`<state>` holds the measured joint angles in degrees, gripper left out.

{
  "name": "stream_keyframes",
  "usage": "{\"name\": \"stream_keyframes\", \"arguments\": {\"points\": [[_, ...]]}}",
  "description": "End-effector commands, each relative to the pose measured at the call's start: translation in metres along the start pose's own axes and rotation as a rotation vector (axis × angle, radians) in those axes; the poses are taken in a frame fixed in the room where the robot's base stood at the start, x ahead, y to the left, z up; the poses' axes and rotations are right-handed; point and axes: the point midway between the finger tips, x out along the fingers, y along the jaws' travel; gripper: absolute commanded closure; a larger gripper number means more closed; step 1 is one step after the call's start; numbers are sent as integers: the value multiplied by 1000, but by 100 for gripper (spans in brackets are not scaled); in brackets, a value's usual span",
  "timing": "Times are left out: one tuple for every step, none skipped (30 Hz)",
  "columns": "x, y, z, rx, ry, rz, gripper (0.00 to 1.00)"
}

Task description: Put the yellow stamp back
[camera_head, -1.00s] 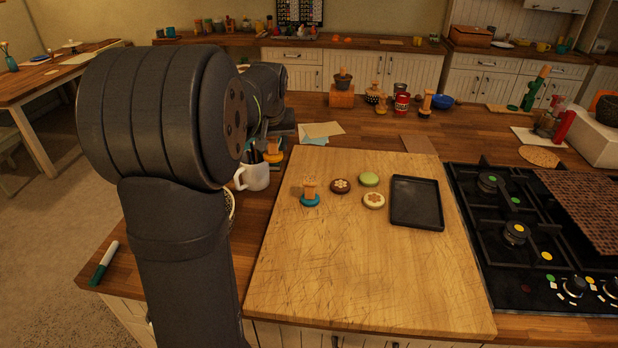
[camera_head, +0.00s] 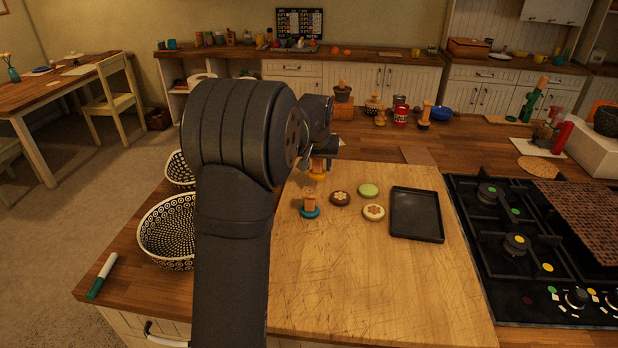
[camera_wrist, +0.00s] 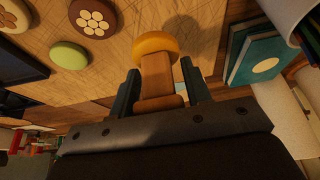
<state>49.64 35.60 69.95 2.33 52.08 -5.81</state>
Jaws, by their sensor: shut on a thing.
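The yellow stamp (camera_head: 318,175) has a wooden handle and a round yellow base. My gripper (camera_head: 322,155) is shut on its handle, over the back left part of the wooden cutting board (camera_head: 370,285). In the wrist view the yellow stamp (camera_wrist: 155,43) sits between the two fingers of my gripper (camera_wrist: 160,88), its yellow base pointing away from the palm. A shadow falls on the board beside it; the exact gap to the board is unclear. A teal stamp (camera_head: 309,205) stands upright on the board just in front.
A brown cookie (camera_head: 340,198), a green cookie (camera_head: 368,190) and a cream cookie (camera_head: 374,212) lie right of the stamps. A black tray (camera_head: 416,215) lies beyond them, then the gas hob (camera_head: 515,245). A patterned basket (camera_head: 168,232) stands left. The board's front is clear.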

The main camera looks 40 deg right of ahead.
Motion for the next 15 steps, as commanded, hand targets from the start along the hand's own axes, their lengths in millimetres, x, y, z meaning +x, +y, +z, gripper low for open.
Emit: {"name": "stream_keyframes", "arguments": {"points": [[8, -9, -2, -3, -2, -1, 83], [12, -13, -3, -3, -1, 0, 83], [15, -18, -5, -3, -1, 0, 83], [18, -20, -6, -2, -1, 0, 83], [20, -23, -7, -1, -1, 0, 83], [22, -25, -7, 0, -1, 0, 83], [23, -26, -8, 0, 0, 0, 83], [24, -26, -8, 0, 0, 0, 83], [26, -27, -7, 0, 0, 0, 83], [28, -27, -6, 0, 0, 0, 83], [30, -27, -5, 1, -1, 0, 83], [35, -27, -3, 1, -2, 0, 83], [39, -27, -1, 1, -3, 0, 83], [44, -27, 1, 1, -4, 0, 83], [50, -27, 3, 1, -4, 0, 83]]}}
